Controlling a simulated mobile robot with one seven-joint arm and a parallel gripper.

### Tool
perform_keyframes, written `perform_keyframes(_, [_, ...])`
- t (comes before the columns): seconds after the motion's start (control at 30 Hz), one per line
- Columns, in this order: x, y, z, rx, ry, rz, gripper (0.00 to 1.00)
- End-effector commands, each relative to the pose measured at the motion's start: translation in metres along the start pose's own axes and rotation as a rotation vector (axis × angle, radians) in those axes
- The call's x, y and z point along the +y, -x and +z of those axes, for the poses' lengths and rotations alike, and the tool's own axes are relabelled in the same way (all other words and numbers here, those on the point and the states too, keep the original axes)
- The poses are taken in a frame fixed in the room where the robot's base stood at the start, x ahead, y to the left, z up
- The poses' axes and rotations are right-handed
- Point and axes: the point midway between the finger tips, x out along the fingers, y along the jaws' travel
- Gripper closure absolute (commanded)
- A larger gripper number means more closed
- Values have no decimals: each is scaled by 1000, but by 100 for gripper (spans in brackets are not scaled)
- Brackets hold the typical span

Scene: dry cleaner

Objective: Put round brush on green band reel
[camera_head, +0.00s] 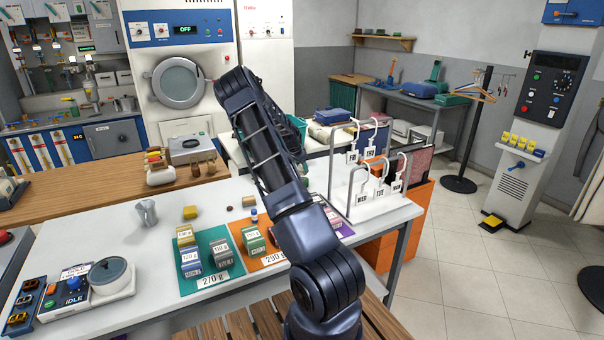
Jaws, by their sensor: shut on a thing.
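My arm rises through the middle of the picture, but my gripper and its fingertips are not visible, so what it holds cannot be seen. I cannot pick out a round brush for certain. Two small brown upright things (203,167) stand on the wooden counter (100,190). Beside them is a pale holder (158,174) with red and yellowish rolls or handles. A green band reel cannot be made out with certainty; part of the table is hidden behind my arm.
The floor at right is partly clear.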

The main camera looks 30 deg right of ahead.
Motion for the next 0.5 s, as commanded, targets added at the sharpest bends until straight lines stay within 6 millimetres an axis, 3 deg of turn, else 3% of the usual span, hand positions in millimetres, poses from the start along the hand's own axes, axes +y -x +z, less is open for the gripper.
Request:
perform_keyframes(0.2, [0,-26,11,0,1,1,82])
perform_keyframes(0.5, [0,-28,12,0,1,0,82])
